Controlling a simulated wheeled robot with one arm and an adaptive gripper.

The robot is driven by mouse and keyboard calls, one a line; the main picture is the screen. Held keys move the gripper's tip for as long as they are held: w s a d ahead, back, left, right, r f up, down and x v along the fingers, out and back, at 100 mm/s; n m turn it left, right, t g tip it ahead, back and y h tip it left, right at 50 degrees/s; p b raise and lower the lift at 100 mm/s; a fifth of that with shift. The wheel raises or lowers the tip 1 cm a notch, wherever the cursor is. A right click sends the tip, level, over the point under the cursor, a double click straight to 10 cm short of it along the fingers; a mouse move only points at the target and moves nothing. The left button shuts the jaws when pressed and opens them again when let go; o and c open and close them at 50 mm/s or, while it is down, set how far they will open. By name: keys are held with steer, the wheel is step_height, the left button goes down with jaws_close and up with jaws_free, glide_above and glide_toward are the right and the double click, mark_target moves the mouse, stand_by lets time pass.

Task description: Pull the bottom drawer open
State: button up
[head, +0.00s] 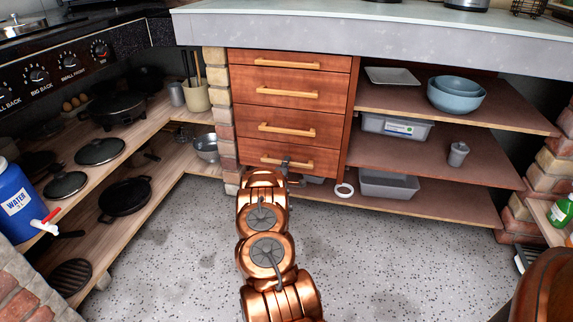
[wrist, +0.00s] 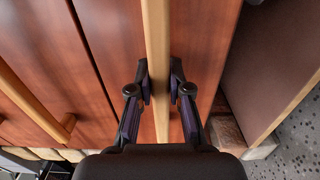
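The bottom drawer (head: 254,149) is the lowest of several reddish wooden drawers in the head view. Its front looks flush with the drawers above, so it appears closed. Its light wooden bar handle (head: 301,163) runs across the front; in the wrist view the handle (wrist: 157,35) runs upright through the middle. My gripper (head: 285,164) is at the handle. In the wrist view, the fingers of my gripper (wrist: 160,82) sit one on each side of the bar, drawn in close and seemingly touching it. My arm hides part of the drawer's lower edge in the head view.
Open shelves (head: 430,145) with grey bins stand right of the drawers. A white ring-shaped thing (head: 344,190) is near the drawers' lower right. A brick pillar (head: 217,100) and pan shelves (head: 150,170) are at left. The speckled floor (head: 400,260) in front is clear.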

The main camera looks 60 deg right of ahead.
jaws_close()
